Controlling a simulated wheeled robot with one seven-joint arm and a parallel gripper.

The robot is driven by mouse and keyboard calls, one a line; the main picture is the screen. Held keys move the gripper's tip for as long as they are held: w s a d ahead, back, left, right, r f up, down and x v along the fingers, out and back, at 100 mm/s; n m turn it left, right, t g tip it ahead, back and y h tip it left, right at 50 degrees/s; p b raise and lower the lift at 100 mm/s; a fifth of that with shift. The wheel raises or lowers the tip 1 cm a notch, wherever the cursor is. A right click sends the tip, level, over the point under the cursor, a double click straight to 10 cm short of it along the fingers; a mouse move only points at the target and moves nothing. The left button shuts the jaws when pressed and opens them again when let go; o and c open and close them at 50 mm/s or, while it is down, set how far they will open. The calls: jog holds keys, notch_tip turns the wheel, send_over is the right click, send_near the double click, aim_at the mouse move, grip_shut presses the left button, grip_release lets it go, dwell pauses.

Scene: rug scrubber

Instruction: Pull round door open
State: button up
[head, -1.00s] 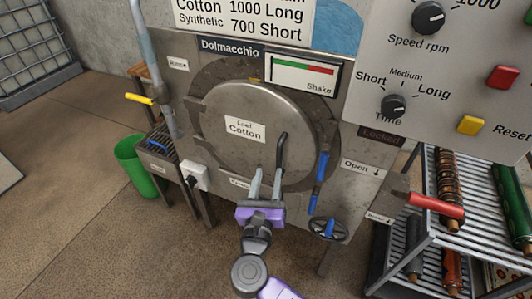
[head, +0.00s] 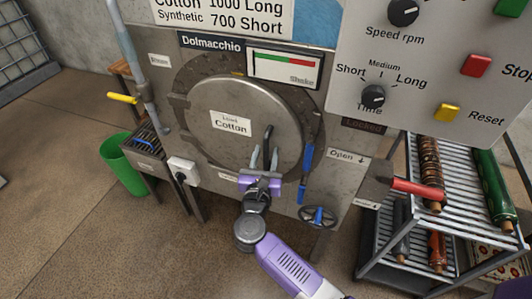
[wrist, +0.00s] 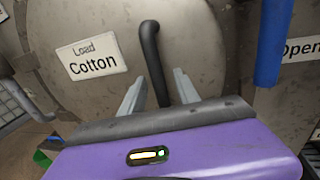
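The round door (head: 230,100) is a grey metal disc with a "Load Cotton" label on the machine's front, and it looks closed. Its dark bent handle (head: 267,142) sits at the door's lower right; it also shows in the wrist view (wrist: 151,55). My gripper (head: 264,160) is purple with grey fingers and is at the handle's lower end. In the wrist view the two fingers (wrist: 158,90) are apart, with the handle's lower part between them. A gap shows beside the handle, and I cannot see contact.
A red-handled lever (head: 415,188) sticks out at right. A rack (head: 375,258) with rolled rugs stands right; a green bin (head: 124,165) stands left.

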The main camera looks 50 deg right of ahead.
grip_shut()
dwell(1.4)
